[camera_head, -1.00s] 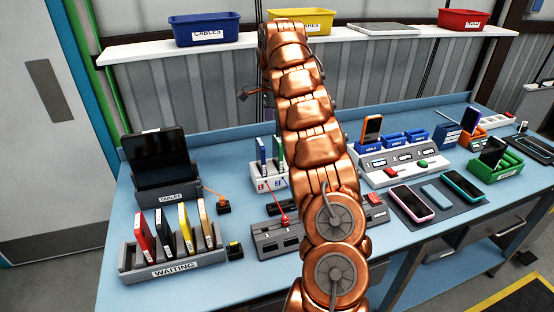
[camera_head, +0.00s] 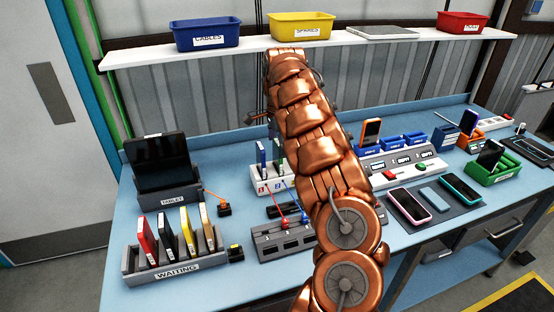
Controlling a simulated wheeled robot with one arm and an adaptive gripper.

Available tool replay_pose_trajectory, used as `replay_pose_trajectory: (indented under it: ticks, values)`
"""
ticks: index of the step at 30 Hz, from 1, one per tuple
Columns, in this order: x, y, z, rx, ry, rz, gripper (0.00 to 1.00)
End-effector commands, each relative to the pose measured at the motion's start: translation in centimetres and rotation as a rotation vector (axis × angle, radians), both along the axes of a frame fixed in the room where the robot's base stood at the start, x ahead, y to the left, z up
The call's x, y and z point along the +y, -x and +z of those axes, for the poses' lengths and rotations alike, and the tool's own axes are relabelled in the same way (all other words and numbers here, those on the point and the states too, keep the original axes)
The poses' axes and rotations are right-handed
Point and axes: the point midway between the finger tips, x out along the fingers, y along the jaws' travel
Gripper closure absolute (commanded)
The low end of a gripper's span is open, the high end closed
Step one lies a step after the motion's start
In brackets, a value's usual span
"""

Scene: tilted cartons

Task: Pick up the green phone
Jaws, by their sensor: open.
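A green phone (camera_head: 278,157) stands upright in the right slot of a small white dock (camera_head: 275,185), beside a blue phone (camera_head: 261,158) in the left slot. My copper arm passes close to its right and may cover part of it. My gripper (camera_head: 252,119) is mostly hidden behind the arm. A dark finger part shows left of the arm, above and apart from the phones; it appears empty. A teal-edged phone (camera_head: 462,187) lies flat on a dark mat at the right.
A grey cable block (camera_head: 282,243) with red and blue plugs stands before the dock. The WAITING rack (camera_head: 176,272) holds several phones at front left, with a tablet stand (camera_head: 168,195) behind it. A shelf (camera_head: 350,40) with bins runs above the bench.

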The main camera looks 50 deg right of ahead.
Motion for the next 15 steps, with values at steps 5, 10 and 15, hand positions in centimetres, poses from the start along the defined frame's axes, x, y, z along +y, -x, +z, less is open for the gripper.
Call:
replay_pose_trajectory:
  ticks: [5, 10, 15]
  values:
    - [0.0, 0.0, -1.2, 0.002, -0.001, 0.0, 0.0]
    - [0.0, 0.0, -1.6, 0.0, 0.001, 0.0, 0.0]
    - [0.0, 0.0, -1.6, 0.0, 0.0, 0.0, 0.0]
